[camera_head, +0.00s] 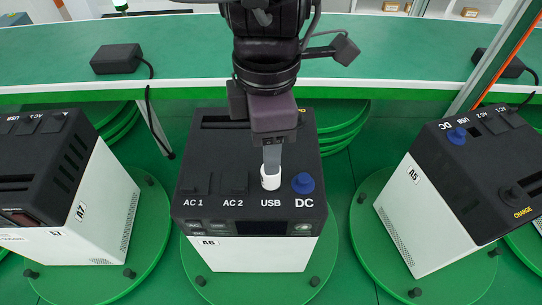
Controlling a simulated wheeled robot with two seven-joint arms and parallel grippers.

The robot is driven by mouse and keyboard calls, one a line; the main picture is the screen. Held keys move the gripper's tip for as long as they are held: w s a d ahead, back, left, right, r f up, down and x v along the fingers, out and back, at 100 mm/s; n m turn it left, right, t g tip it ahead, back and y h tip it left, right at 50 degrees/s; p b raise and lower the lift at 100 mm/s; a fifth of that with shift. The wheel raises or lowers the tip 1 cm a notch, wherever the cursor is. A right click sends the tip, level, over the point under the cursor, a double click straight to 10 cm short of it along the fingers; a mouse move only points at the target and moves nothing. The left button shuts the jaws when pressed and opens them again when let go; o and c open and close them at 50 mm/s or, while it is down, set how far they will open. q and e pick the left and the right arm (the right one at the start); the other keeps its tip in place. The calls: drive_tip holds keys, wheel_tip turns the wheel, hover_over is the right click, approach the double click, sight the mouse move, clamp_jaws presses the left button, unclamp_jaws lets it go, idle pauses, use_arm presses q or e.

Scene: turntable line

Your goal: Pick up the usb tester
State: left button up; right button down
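The usb tester, a small white piece (270,182), stands upright at the USB port on top of the middle power unit A6 (250,255). The one gripper in view (271,160), which I take to be my right, reaches straight down from the top of the picture. Its grey fingers are seen edge-on and overlap the tester's upper part. Whether they are closed on it or only around it cannot be told. My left gripper is not in view.
A blue round plug (303,183) sits at the DC port, close right of the tester. Units A7 (95,222) and A5 (412,222) stand on either side on green turntables. A green shelf (420,65) with black adapters (117,58) runs behind.

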sight(271, 180)
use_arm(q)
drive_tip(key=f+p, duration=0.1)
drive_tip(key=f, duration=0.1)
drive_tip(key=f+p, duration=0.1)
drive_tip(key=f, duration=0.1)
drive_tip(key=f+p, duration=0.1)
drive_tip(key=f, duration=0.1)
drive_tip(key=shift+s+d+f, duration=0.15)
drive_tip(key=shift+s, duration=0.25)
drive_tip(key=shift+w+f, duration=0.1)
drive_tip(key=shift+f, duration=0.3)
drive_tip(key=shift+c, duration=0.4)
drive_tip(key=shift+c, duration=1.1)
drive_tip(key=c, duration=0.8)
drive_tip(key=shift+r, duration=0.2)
